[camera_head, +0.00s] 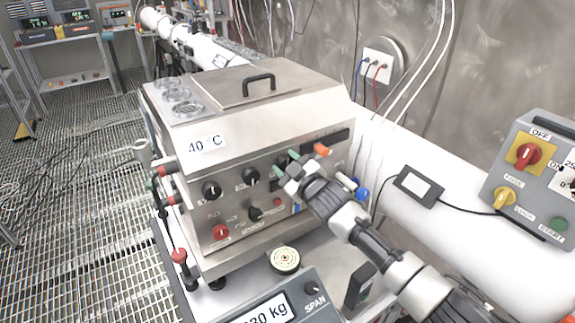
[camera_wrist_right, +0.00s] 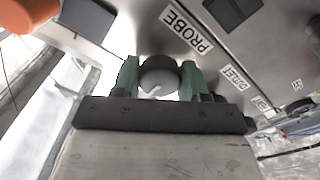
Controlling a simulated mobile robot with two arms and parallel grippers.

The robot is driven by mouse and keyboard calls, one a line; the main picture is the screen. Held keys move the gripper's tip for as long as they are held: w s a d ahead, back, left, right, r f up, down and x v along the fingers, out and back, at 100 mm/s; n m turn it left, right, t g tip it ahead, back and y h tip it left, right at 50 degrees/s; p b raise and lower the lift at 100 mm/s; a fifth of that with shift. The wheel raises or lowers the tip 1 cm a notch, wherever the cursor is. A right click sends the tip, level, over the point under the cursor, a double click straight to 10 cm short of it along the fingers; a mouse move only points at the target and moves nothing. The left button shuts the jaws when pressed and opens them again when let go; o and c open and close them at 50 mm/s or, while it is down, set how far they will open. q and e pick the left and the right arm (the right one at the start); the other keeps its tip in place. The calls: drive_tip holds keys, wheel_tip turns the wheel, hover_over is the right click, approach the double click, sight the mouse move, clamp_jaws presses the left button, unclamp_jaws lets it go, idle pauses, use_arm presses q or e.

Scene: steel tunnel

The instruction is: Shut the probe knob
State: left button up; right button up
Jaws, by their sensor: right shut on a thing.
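The probe knob (camera_wrist_right: 159,76) is a round dark grey knob with a pale pointer mark, beside a label reading PROBE (camera_wrist_right: 186,30) in the right wrist view. My right gripper (camera_wrist_right: 160,78) has its two green fingers on either side of the knob and is shut on it. In the head view my right gripper (camera_head: 284,164) reaches the front panel of the steel bath (camera_head: 230,135) from the lower right and hides most of the probe knob. My left gripper is not in view.
Black knobs (camera_head: 212,190) and a red knob (camera_head: 221,232) sit on the same panel. An orange part (camera_head: 322,150) and a blue one (camera_head: 361,192) are close to my gripper. A scale (camera_head: 275,308) stands in front; a switch box (camera_head: 535,175) is at right.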

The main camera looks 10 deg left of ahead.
drive_tip(key=shift+f, duration=0.1)
idle(0.3)
drive_tip(key=o, duration=0.9)
drive_tip(key=shift+b+v, duration=1.25)
drive_tip(key=shift+v, duration=4.15)
